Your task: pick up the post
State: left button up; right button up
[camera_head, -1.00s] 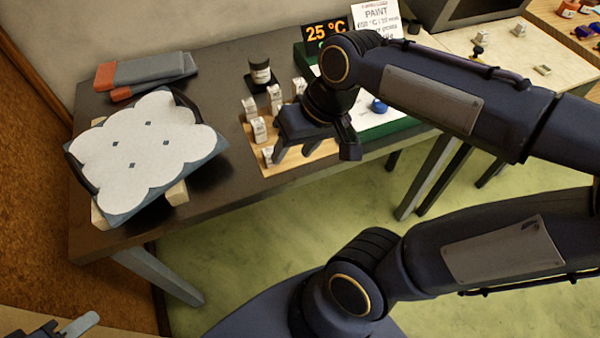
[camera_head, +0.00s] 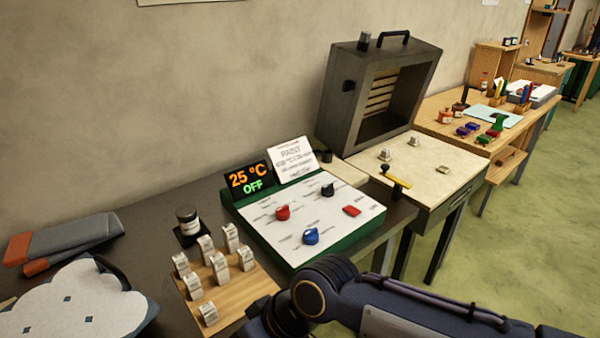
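Several small white upright pieces with dark markings, one of them here (camera_head: 231,237), stand on a wooden board (camera_head: 243,299) on the dark table. I cannot tell which thing is the post. My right arm comes in from the lower right, and its wrist is beside the board's front right corner. The dark end of my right gripper (camera_head: 264,318) shows at the bottom edge. Its fingertips are hidden or out of frame, so its opening and any hold do not show. My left gripper is not in view.
A green-edged control panel (camera_head: 322,219) with knobs and a "25 °C OFF" display (camera_head: 249,179) stands right of the board. A dark jar (camera_head: 187,220) is behind it. A cloud-shaped white pad (camera_head: 70,304) lies left. A grey kiln-like box (camera_head: 378,95) stands farther back.

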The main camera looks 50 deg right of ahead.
aim_at(385, 152)
jog(key=z, duration=2.35)
jog(key=i+l+u, duration=0.15)
jog(key=u, duration=0.9)
jog(key=i+l+u, duration=0.2)
jog(key=l, duration=0.2)
jog(key=i+l+u, duration=0.1)
jog(key=l+u, duration=0.15)
jog(key=l, duration=0.2)
jog(key=l+u, duration=0.2)
jog(key=l, duration=0.25)
jog(key=i+l+u, duration=0.25)
jog(key=l, duration=2.05)
jog(key=u, duration=0.05)
